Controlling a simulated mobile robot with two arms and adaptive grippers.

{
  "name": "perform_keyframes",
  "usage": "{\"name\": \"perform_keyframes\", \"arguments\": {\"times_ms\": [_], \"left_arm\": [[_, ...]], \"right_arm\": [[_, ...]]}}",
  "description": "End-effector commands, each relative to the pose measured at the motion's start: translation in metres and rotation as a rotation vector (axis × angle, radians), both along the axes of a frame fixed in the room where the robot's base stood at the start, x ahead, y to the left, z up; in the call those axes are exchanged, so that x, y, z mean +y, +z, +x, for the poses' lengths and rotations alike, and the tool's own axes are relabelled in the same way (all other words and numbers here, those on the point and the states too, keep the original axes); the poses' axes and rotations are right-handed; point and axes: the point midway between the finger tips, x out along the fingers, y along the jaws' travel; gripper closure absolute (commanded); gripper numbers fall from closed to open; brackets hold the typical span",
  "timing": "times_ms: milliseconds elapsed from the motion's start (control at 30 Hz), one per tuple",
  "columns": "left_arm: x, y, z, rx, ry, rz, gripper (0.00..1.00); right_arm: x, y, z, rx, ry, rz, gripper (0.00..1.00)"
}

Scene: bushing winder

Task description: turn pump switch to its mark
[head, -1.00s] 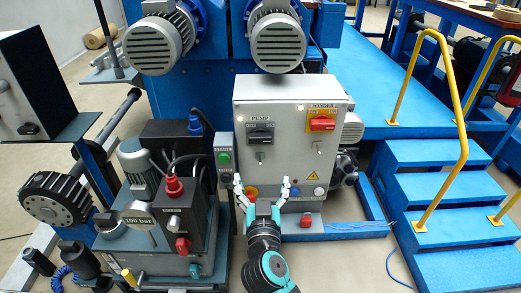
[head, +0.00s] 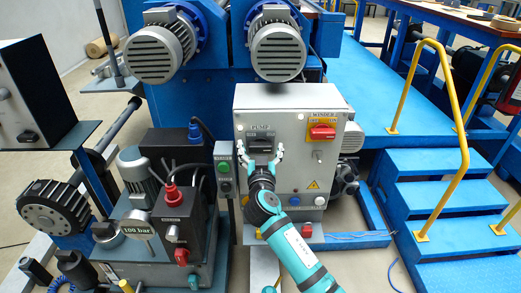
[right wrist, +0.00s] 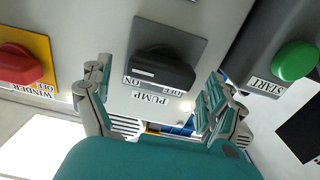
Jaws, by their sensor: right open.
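The pump switch (head: 261,143) is a black rotary knob on a dark grey plate on the front of the light grey cabinet. Its handle lies roughly level. In the right wrist view the knob (right wrist: 160,70) appears with upside-down PUMP, ON and OFF labels. My right gripper (head: 263,151) is open in front of the switch, with one finger to each side of the knob in the picture. In the right wrist view the fingers (right wrist: 160,76) flank the knob with gaps and hold nothing. My left gripper is not in view.
The red winder switch (head: 322,131) is right of the pump switch. A small box with a green start button (head: 224,167) stands close on the left. A pump unit (head: 150,245) fills the lower left. Blue steps (head: 440,200) with a yellow rail are at right.

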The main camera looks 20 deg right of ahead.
Motion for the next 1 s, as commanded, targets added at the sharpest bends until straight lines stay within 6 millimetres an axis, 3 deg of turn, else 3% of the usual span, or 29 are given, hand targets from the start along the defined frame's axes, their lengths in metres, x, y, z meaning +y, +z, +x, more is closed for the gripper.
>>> {"name": "perform_keyframes", "arguments": {"times_ms": [333,767,1000], "left_arm": [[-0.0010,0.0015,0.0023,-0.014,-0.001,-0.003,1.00],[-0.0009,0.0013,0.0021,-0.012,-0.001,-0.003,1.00],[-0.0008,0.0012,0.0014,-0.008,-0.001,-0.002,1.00]], "right_arm": [[-0.0015,0.0001,0.0047,0.000,0.000,-0.001,0.10],[-0.0013,0.0001,0.0044,0.000,0.000,-0.001,0.65],[-0.0010,0.0000,0.0043,0.006,0.000,-0.019,0.65]]}}
